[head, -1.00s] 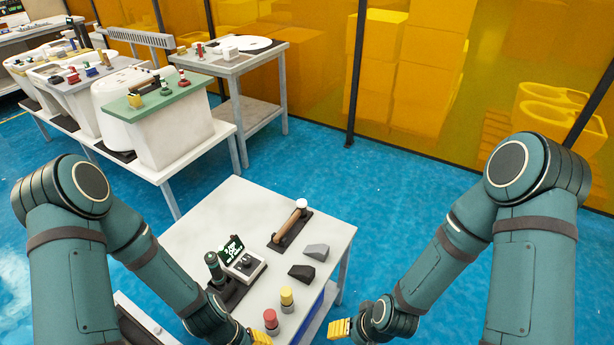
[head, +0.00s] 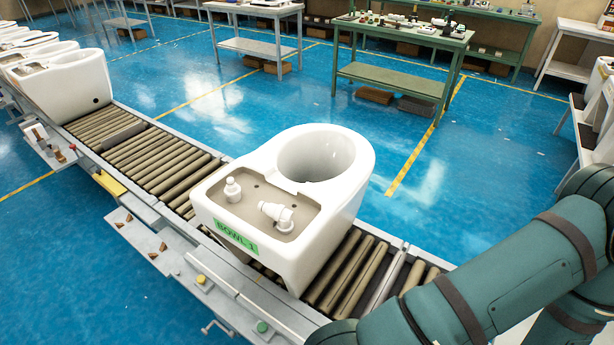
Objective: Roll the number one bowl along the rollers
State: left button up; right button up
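A white toilet bowl (head: 335,205) with a green label (head: 236,236) reading BOWL 1 sits upright on the roller conveyor (head: 155,160) in the middle of the head view. Two small white fittings (head: 277,214) lie on its grey-brown rear deck. The rollers are bare just to its left and to its right. One teal arm of mine comes in at the lower right, near the conveyor's near end. Its gripper is outside the picture, and my other arm does not show.
Another white bowl (head: 62,84) stands farther up the conveyor at the left, with more behind it. A dark block (head: 124,136) lies across the rollers between. A green table (head: 402,50) and a grey table (head: 262,46) stand beyond. Blue floor is clear right of the conveyor.

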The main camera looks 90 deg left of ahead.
aim_at(287, 205)
jog(key=u, duration=0.45)
jog(key=k+l+u, duration=0.1)
jog(key=u, duration=0.35)
jog(key=k+u, duration=0.15)
jog(key=u, duration=0.7)
jog(key=j+u, duration=0.1)
jog(key=u, duration=0.65)
jog(key=j+u, duration=0.1)
jog(key=u, duration=0.3)
jog(key=k+j+z, duration=0.15)
jog(key=j+z, duration=0.15)
jog(key=k+j+z, duration=0.15)
jog(key=z, duration=0.15)
jog(key=i+j+z, duration=0.15)
jog(key=i, duration=0.25)
